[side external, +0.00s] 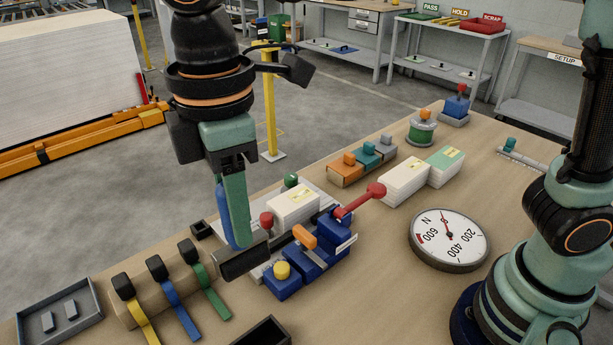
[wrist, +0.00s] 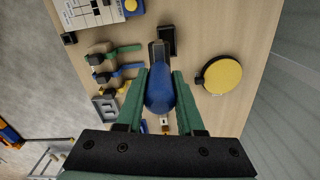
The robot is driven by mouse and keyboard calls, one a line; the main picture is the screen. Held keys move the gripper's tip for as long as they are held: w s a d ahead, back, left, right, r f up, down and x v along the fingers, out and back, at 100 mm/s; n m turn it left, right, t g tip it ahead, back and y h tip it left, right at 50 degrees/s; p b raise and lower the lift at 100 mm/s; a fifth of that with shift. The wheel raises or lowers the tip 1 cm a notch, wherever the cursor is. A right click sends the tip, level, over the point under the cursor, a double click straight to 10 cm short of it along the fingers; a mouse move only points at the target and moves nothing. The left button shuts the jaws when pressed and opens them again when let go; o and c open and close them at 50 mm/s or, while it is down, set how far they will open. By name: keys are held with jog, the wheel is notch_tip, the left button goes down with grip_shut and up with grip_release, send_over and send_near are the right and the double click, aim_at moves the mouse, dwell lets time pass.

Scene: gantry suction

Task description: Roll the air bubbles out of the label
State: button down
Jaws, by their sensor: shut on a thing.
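My gripper (side external: 236,210) is shut on the blue handle of a roller, whose handle (wrist: 160,92) lies between the green fingers in the wrist view. The black roller head (side external: 245,260) hangs at the left end of the blue clamp fixture (side external: 318,257). I cannot tell if it touches anything. A white box (side external: 291,206) with a small yellowish label (side external: 294,197) on top sits on a pale plate behind the fixture, right of my gripper. Bubbles in the label are too small to see. The wrist view shows part of the plate (wrist: 82,14) at top left.
Yellow, blue and green strap tools (side external: 177,290) lie on a rack at left, beside a grey tray (side external: 88,322). A black tray (side external: 243,338) is at the front. A round dial (side external: 450,240) and more white boxes (side external: 405,184) stand to the right.

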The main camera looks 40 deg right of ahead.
jog(key=w+d+f+m, duration=0.2)
jog(key=w+d+m, duration=0.2)
jog(key=w+d, duration=0.65)
jog(key=w+d+f+m, duration=0.2)
jog(key=w+d+m, duration=0.3)
jog(key=d, duration=1)
jog(key=shift+n, duration=0.3)
jog(key=shift+w+a+f, duration=0.2)
jog(key=shift+a+f, duration=0.1)
jog(key=shift+f, duration=1)
jog(key=shift+w+a+f, duration=0.2)
jog(key=shift+a+f, duration=0.15)
jog(key=shift+f, duration=0.95)
jog(key=shift+w+a+f, duration=0.2)
jog(key=shift+a+f, duration=0.1)
jog(key=shift+f, duration=1)
jog(key=shift+a, duration=1.2)
jog(key=shift+d, duration=1.6)
notch_tip(320, 180, up, 8)
jog(key=shift+d, duration=0.35)
